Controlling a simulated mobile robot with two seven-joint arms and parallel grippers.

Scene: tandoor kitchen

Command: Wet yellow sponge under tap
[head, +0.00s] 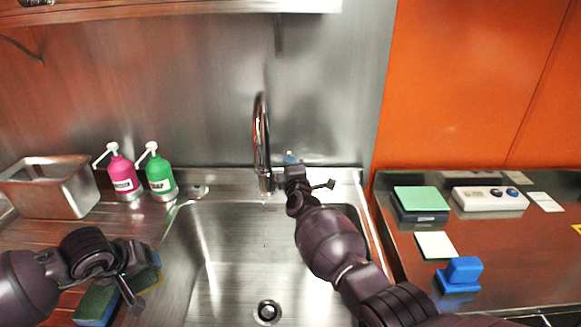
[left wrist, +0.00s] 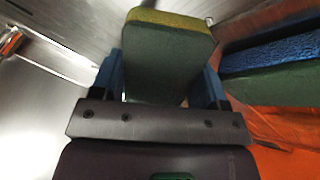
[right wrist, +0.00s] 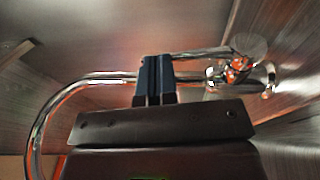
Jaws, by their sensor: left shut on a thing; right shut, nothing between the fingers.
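The yellow sponge (left wrist: 165,58) has a yellow layer and a dark green face. My left gripper (left wrist: 163,85) is shut on it, with one blue finger on each side. In the head view my left gripper (head: 146,262) is left of the sink, and the sponge (head: 150,278) is partly hidden behind it. The tap (head: 261,135) is a tall chrome gooseneck at the back of the sink. My right gripper (right wrist: 154,80) is shut and empty beside the tap's chrome parts (right wrist: 205,55). In the head view my right gripper (head: 291,160) is just right of the tap base. No water stream is visible.
The steel sink (head: 230,250) is empty. A blue and green sponge (head: 95,305) lies left of it. Pink (head: 122,178) and green (head: 160,178) soap bottles and a steel bin (head: 50,190) stand at the back left. The right counter holds a green-topped block (head: 421,200) and a blue block (head: 462,271).

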